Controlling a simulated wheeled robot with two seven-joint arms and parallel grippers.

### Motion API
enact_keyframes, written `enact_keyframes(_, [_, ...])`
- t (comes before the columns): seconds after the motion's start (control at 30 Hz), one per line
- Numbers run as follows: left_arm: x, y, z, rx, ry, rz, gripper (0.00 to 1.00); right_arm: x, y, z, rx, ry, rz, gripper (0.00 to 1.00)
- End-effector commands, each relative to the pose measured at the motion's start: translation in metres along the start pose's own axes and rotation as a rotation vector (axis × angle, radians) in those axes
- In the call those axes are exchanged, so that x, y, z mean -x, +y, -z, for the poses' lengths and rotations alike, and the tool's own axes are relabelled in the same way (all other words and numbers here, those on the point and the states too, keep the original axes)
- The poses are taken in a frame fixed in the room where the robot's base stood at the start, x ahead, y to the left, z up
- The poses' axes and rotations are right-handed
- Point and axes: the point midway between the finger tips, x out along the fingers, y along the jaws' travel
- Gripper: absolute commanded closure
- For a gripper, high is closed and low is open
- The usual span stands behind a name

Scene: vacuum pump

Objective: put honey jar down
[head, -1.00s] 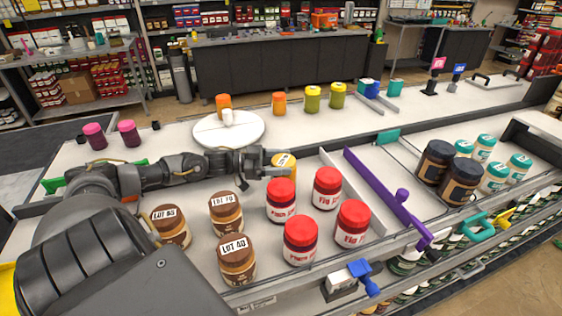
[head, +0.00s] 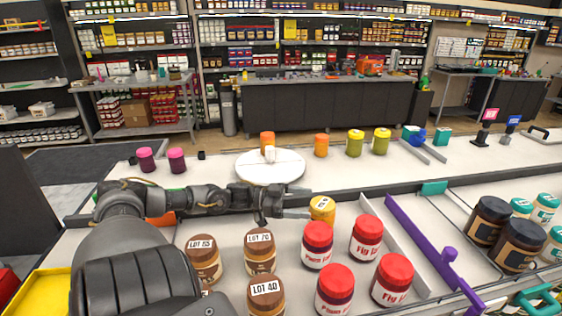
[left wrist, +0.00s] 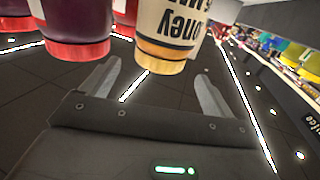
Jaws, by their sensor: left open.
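The honey jar (head: 322,209), with a yellow lid, stands upright in the display behind the red-lidded jars. My right gripper is not in view.
Red-lidded fig jars (head: 366,237) and plum jars (head: 317,245) stand close in front of the honey jar. Brown-lidded jars (head: 260,252) stand below my left forearm. A purple divider (head: 420,240) lies to the right. A white round turntable (head: 270,167) is behind.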

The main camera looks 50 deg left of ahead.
Motion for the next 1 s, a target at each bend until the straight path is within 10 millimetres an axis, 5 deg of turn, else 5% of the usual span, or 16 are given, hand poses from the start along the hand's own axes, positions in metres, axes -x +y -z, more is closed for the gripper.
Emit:
enact_keyframes(0.3, [0.045, 0.000, 0.000, 0.003, -0.003, 0.001, 0.12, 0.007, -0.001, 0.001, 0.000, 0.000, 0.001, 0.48])
enact_keyframes(0.57, [0.065, 0.000, 0.000, 0.001, 0.000, 0.001, 0.12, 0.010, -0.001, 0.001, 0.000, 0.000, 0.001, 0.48])
enact_keyframes(0.83, [0.061, -0.002, 0.002, 0.010, -0.005, -0.002, 0.12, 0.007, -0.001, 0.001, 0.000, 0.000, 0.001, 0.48])
enact_keyframes(1.0, [0.030, -0.008, 0.013, 0.073, -0.059, -0.022, 0.12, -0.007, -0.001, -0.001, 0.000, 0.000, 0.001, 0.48])
